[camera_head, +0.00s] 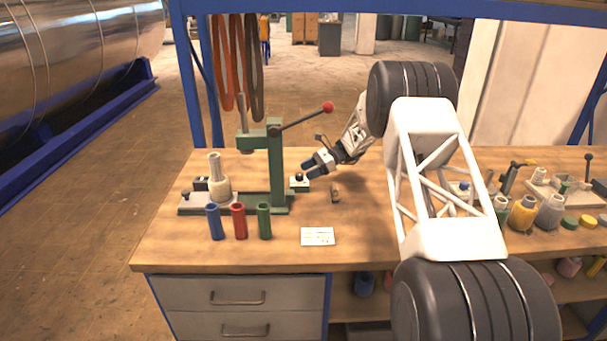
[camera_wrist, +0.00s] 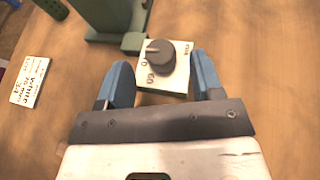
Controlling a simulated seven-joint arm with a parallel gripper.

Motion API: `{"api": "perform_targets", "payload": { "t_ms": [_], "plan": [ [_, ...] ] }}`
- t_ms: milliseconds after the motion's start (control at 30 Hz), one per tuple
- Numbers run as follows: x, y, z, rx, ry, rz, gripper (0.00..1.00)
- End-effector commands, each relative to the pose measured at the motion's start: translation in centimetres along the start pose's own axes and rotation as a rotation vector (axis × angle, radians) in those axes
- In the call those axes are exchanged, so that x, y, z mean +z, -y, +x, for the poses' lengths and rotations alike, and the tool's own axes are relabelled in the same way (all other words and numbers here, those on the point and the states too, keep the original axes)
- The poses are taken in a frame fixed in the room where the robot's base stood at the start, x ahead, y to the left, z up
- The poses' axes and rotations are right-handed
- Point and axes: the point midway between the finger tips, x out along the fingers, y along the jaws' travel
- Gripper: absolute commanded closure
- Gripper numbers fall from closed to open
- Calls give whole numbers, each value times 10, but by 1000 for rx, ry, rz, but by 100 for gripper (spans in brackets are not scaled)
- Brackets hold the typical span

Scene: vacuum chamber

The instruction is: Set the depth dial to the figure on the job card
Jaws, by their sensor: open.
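The depth dial is a dark round knob (camera_wrist: 160,56) on a pale box with "0", "50" and "mm" on its face. A light mark on the knob points to the picture's left, near the "0" side. The dial box also shows in the head view (camera_head: 299,184), beside the green press. My gripper (camera_head: 308,170) is open, its blue fingertips either side of the dial in the wrist view; I cannot tell whether they touch it. The white job card (camera_head: 318,237) lies flat on the bench. In the wrist view the card (camera_wrist: 30,81) has sideways print whose figures are too small to read surely.
The green press (camera_head: 276,165) with its red-knobbed lever stands left of the dial. Blue (camera_head: 215,222), red (camera_head: 238,221) and green (camera_head: 264,221) tubes stand in front of it. A small brown piece (camera_head: 335,192) lies right of the dial. Bottles and fittings crowd the bench's right side.

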Motion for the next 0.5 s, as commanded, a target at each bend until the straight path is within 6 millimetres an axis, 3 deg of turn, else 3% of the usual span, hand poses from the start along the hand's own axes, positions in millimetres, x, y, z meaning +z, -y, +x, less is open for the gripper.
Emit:
{"api": "perform_targets", "payload": {
  "t_ms": [300, 500],
  "plan": [
    [-1, 0, -38, 0, -1, 1, 40],
    [-1, 0, -46, 1, 0, 1, 40]
  ]
}}
